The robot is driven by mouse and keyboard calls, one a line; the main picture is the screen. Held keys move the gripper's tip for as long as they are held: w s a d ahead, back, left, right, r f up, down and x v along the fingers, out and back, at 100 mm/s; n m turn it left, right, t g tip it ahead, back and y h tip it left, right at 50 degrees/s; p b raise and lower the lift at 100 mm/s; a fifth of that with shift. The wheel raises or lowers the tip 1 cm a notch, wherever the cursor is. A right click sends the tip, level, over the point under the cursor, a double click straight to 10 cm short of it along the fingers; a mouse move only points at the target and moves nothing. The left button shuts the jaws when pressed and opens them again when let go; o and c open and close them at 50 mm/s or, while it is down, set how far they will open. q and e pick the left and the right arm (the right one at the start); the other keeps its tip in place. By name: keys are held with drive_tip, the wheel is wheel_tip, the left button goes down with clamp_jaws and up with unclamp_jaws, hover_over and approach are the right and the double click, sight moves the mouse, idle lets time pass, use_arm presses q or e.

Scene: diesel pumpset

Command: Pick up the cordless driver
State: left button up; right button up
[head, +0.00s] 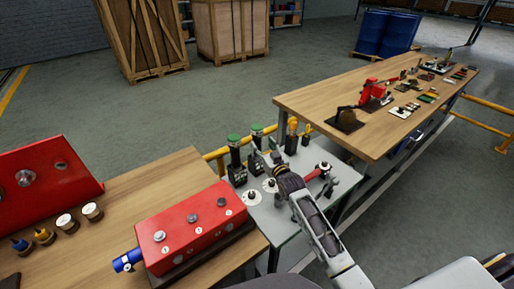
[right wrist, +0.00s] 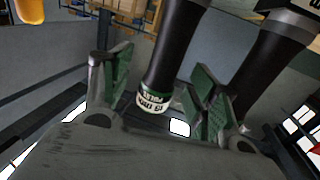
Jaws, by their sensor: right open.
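Cordless drivers stand upright on a small grey table. Two have green tops, one at the left (head: 235,150) and one beside it (head: 257,136); another has a yellow-orange top (head: 292,132). My right gripper (head: 272,158) is close in front of the second green-topped one. In the right wrist view my right gripper's green-padded fingers (right wrist: 160,95) are apart. A dark cylindrical handle with a white label band (right wrist: 172,55) shows between them, and I cannot tell if it touches. A second dark handle (right wrist: 272,60) is to the right. My left gripper is not in view.
On the grey table (head: 262,222) are white discs and a red-handled tool (head: 315,174). A red box (head: 190,228) with a blue end stands on the left wooden bench (head: 110,200). A long wooden bench (head: 330,98) with parts lies at the right. A yellow rail runs behind.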

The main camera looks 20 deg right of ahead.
sight(259, 144)
drive_tip(key=shift+w+a+f, duration=0.15)
drive_tip(key=shift+w+a, duration=0.1)
drive_tip(key=shift+w, duration=0.45)
drive_tip(key=shift+w+a+f, duration=0.1)
drive_tip(key=shift+w+a, duration=0.15)
drive_tip(key=shift+w, duration=0.45)
drive_tip(key=shift+w+a, duration=0.1)
drive_tip(key=shift+w, duration=0.95)
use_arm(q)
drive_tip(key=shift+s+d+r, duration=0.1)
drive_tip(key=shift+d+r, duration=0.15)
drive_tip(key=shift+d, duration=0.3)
